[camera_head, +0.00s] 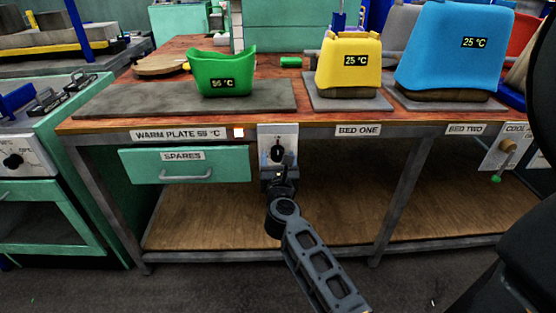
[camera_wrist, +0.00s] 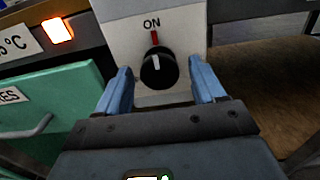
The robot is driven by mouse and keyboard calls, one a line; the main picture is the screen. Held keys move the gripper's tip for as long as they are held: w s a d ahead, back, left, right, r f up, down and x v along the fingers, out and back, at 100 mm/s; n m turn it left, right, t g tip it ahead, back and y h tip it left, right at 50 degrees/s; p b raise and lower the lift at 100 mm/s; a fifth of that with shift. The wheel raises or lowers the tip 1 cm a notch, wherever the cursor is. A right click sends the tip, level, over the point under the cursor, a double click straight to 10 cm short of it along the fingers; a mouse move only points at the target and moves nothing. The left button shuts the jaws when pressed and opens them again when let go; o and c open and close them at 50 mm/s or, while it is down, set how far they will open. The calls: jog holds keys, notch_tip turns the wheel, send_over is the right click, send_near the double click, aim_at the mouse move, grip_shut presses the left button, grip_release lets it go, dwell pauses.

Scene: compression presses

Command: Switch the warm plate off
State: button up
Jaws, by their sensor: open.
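The warm plate (camera_head: 150,99) is a flat grey slab on the bench, with a green container (camera_head: 222,72) reading 55 or 56 °C on it. Its label (camera_head: 182,134) reads WARM PLATE with a temperature, and a small orange lamp (camera_head: 238,133) beside it is lit. A pale switch panel (camera_head: 291,133) hangs at the bench edge with a black knob (camera_head: 277,153). In the wrist view the knob (camera_wrist: 158,68) has its white mark pointing up toward a red line and the word ON. My gripper (camera_wrist: 166,82) is open, its blue fingers on either side of the knob, apart from it.
A green SPARES drawer (camera_head: 185,165) is just left of the panel. A yellow container (camera_head: 349,72) and a blue one (camera_head: 452,45), labelled BED ONE and BED TWO, stand right. Another knob panel (camera_head: 497,156) hangs far right. The lower shelf (camera_head: 330,205) is mostly bare.

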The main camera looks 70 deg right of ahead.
jog(key=c, duration=1)
jog(key=shift+c, duration=0.2)
